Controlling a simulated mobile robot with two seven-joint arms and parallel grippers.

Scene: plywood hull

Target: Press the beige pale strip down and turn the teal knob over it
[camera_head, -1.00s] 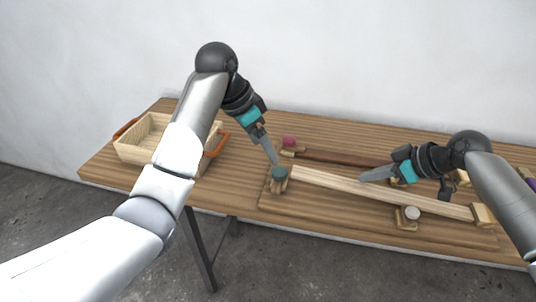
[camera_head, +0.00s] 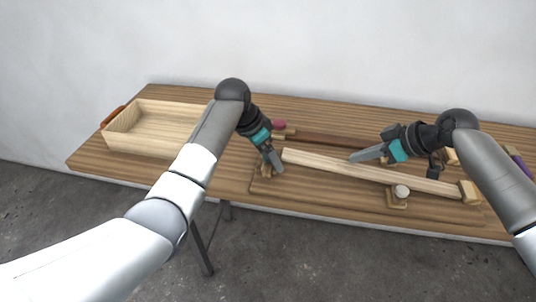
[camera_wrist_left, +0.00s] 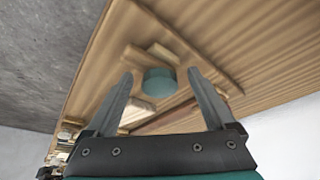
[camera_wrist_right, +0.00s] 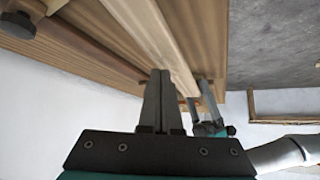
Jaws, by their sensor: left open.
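The beige pale strip (camera_head: 370,172) lies along the board, its right end at a small wooden block (camera_head: 470,192). The teal knob (camera_wrist_left: 160,82) shows in the left wrist view between the fingers of my open left gripper (camera_wrist_left: 160,75); I cannot tell if they touch it. In the head view my left gripper (camera_head: 277,170) hides the knob at the strip's left end. My right gripper (camera_head: 353,159) has its fingertips at the strip's middle. In the right wrist view its fingers (camera_wrist_right: 161,75) are together over the strip (camera_wrist_right: 165,45); contact is unclear.
A pale wooden tray (camera_head: 122,119) stands at the left of the table. A dark brown strip (camera_head: 325,138) and a pink knob (camera_head: 279,125) are behind the pale strip. A white knob (camera_head: 402,191) stands in front of it. A purple thing (camera_head: 520,165) is at far right.

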